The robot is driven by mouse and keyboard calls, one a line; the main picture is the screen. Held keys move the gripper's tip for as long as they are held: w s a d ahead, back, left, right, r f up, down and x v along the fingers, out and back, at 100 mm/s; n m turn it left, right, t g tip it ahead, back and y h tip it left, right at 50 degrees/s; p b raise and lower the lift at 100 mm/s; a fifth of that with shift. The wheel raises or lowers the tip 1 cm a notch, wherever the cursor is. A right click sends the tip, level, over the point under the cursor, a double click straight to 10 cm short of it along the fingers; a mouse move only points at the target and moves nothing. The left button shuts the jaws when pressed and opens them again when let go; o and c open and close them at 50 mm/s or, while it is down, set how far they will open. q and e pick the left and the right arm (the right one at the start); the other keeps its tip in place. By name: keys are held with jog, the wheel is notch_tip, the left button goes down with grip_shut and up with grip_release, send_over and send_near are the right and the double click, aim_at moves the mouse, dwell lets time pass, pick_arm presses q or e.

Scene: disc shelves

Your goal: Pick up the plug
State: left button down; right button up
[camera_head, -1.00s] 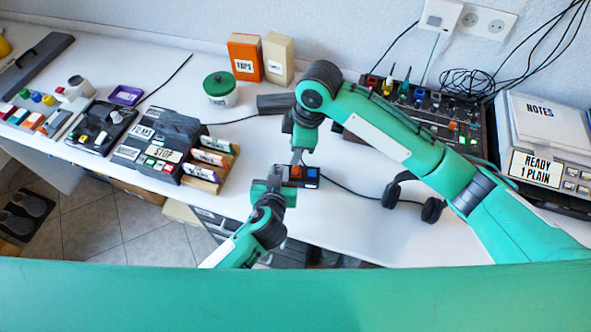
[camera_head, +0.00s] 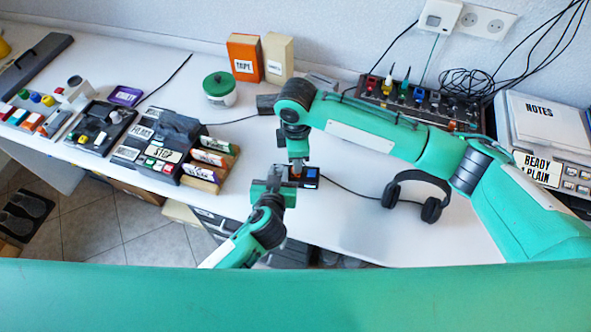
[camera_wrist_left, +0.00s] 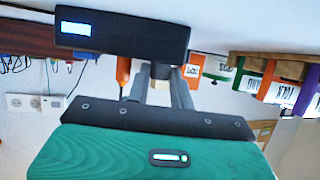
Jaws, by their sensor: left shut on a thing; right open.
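A small black box (camera_head: 311,177) with a lit blue-white screen is near the front edge of the table. My left gripper (camera_head: 283,187) is shut at its left side and appears to hold it. In the left wrist view the box (camera_wrist_left: 122,35) spans beyond the left fingertips (camera_wrist_left: 160,72). My right gripper (camera_head: 298,163) points down, open, just above the box's left part, where a little orange shows. Several coloured plug-like pieces, one red (camera_head: 371,82), stand in the dark panel at the back; I cannot tell which is the plug.
Black headphones (camera_head: 433,209) lie right of the box, under my right arm. A cable runs from the box toward them. Black consoles, including the one marked STOP (camera_head: 162,154), and a green-lidded jar (camera_head: 219,88) stand left.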

notch_tip(320, 180, down, 5)
jog(key=shift+w, duration=0.15)
grip_shut()
